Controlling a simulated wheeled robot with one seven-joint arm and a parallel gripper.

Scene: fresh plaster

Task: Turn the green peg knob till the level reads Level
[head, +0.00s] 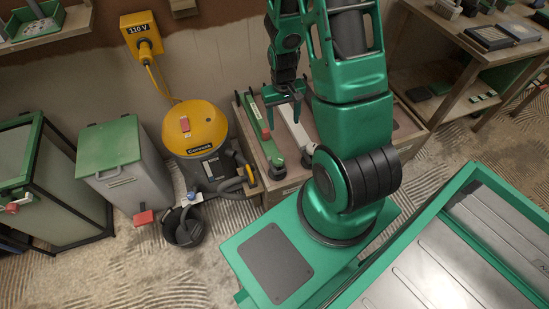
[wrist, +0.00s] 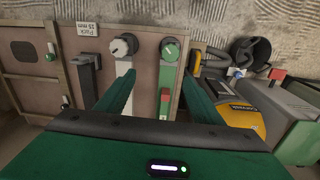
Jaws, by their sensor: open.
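The green peg knob (wrist: 170,52) sits at the far end of a green bar (wrist: 166,80) on a wooden bench; in the head view the knob (head: 277,160) is at the bar's near end. A small red panel (wrist: 164,96) on the bar may be the level readout; its text is too small to read. My gripper (head: 284,118) is open and empty above the bench.
A white bar with a white knob (wrist: 124,46) lies beside the green one, and a dark grey bar (wrist: 87,62) beyond it. A label (wrist: 85,30) reads about 25 mm. A yellow vacuum (head: 196,130) with its hose stands close left of the bench in the head view.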

